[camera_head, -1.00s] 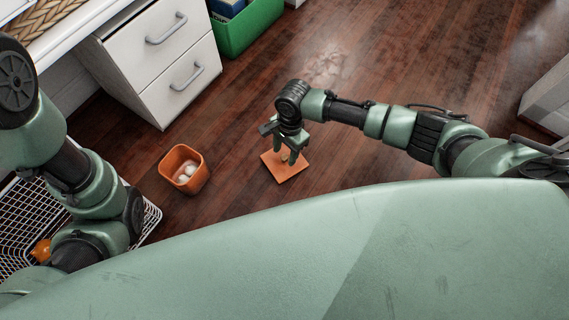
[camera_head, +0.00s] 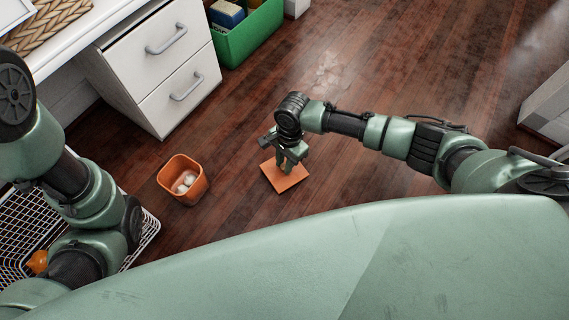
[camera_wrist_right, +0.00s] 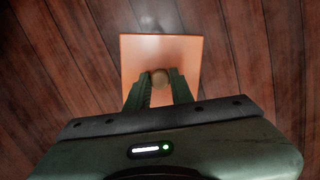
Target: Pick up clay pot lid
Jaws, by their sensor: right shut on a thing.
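The clay pot lid (camera_head: 291,182) is a flat, square orange plate on the dark wood floor, in the middle of the head view. In the right wrist view the lid (camera_wrist_right: 182,56) has a small round knob (camera_wrist_right: 159,78) at its centre. My right gripper (camera_head: 286,170) points down over the lid and is shut on its knob, with a finger on each side in the right wrist view (camera_wrist_right: 159,82). I cannot tell whether the lid is clear of the floor. My left arm is at the left edge; its gripper is out of view.
An orange clay pot (camera_head: 184,181) with white round things inside stands left of the lid. A white wire basket (camera_head: 148,236) is at the lower left. A white drawer cabinet (camera_head: 165,75) and a green bin (camera_head: 252,37) are behind. Open floor lies at the back right.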

